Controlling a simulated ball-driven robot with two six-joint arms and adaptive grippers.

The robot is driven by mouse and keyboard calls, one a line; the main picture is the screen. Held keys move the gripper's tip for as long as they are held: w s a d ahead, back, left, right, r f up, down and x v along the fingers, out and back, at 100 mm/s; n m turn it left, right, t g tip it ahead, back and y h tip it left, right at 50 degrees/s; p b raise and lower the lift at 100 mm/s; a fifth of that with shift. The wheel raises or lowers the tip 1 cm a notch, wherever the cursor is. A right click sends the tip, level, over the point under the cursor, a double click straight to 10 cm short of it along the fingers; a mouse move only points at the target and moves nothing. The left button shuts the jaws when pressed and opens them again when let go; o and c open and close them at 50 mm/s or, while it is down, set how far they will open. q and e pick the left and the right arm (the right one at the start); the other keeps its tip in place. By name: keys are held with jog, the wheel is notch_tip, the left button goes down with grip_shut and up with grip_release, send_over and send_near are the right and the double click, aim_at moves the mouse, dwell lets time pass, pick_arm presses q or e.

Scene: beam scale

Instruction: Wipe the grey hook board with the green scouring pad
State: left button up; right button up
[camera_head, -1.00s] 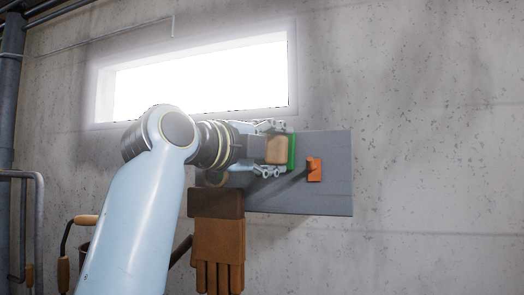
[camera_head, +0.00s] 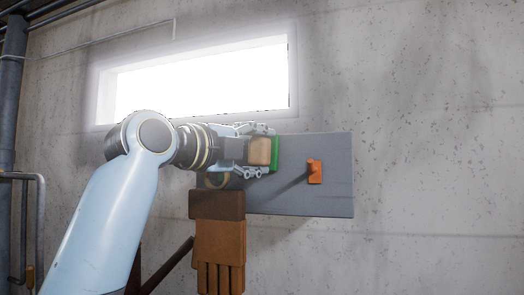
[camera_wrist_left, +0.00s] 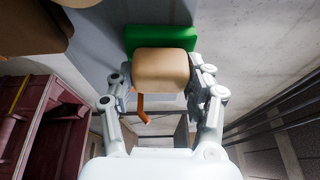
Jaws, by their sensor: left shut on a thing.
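The grey hook board (camera_head: 312,198) is fixed on the concrete wall, and an orange hook (camera_head: 314,171) sticks out on its right half. My left gripper (camera_head: 262,151) is shut on the tan block-shaped grip of the green scouring pad (camera_head: 275,153). In the left wrist view the tan grip sits between the fingers (camera_wrist_left: 161,88), with the green pad (camera_wrist_left: 160,38) beyond it. The pad's green face is toward the board, left of the hook; I cannot tell if it touches. The board (camera_wrist_left: 97,35) and orange hook (camera_wrist_left: 146,112) also show there. My right gripper is not in view.
A bright window (camera_head: 200,80) is above the board. Grey pipes (camera_head: 38,225) stand at the left. The wall to the right is bare.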

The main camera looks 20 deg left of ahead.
pick_arm(q)
jog(key=shift+s+a+f, duration=0.1)
jog(key=shift+s, duration=0.55)
jog(key=shift+s+p, duration=0.35)
jog(key=shift+s, duration=1.85)
jog(key=shift+s, duration=0.1)
jog(key=s, duration=0.3)
jog(key=shift+a, duration=0.1)
